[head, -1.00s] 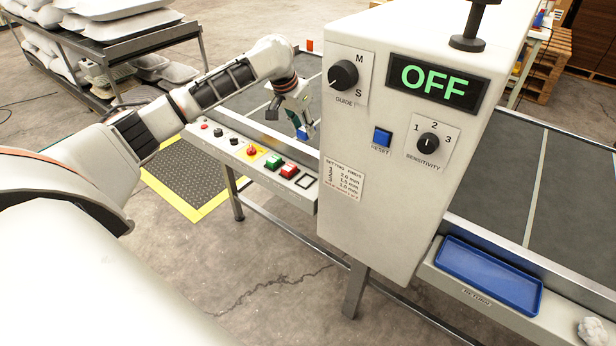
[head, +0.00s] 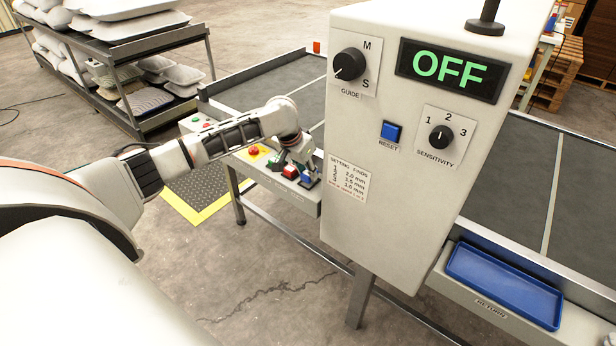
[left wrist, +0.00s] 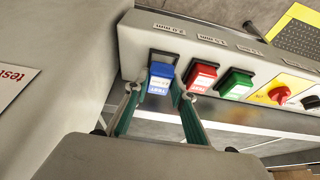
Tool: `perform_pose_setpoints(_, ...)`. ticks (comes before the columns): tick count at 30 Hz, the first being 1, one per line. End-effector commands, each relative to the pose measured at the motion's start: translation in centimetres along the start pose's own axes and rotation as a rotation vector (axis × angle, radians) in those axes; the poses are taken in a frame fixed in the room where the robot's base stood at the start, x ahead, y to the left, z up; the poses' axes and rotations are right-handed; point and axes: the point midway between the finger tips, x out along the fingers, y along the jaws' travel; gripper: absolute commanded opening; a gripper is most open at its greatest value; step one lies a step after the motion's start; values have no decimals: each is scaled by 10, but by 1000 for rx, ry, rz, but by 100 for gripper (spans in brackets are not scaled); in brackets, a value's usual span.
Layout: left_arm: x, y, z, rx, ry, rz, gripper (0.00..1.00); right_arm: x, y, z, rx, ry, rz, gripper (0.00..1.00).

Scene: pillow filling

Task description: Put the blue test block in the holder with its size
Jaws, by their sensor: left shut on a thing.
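The blue test block (head: 309,180) is between the fingertips of my left gripper (head: 304,172), at the right end of the control ledge. In the left wrist view the blue block (left wrist: 160,75) is upright in the grip, its white label facing the camera. The dark frame of a holder (left wrist: 163,54) shows right behind it. I cannot tell whether the block is seated or just above. The red block (left wrist: 202,77) and green block (left wrist: 236,85) stand in the neighbouring holders. Size labels sit above the holders, upside down and small. My right gripper is out of view.
The machine housing (head: 395,200), with its OFF display, stands close to the right of my left gripper. A red knob (left wrist: 277,94) on a yellow plate is further along the ledge. An empty blue tray (head: 505,285) lies at the right.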

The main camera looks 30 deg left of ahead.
Motion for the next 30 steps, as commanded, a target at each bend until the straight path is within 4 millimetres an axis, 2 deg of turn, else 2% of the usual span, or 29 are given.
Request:
perform_pose_setpoints(1,12,0,6,0,-5,1,3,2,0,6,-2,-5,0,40)
perform_pose_setpoints(3,15,0,7,0,-2,0,3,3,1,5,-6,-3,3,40)
perform_pose_setpoints(15,15,0,5,-2,4,1,3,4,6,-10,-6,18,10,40)
perform_pose_setpoints(26,26,0,11,-1,0,-1,3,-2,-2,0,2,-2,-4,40)
perform_pose_setpoints(27,26,0,12,-1,-2,-1,27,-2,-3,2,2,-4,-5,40)
perform_pose_setpoints(29,27,0,12,0,-4,-1,41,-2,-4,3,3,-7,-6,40)
perform_pose_setpoints(30,28,0,13,0,-5,-1,41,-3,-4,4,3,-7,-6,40)
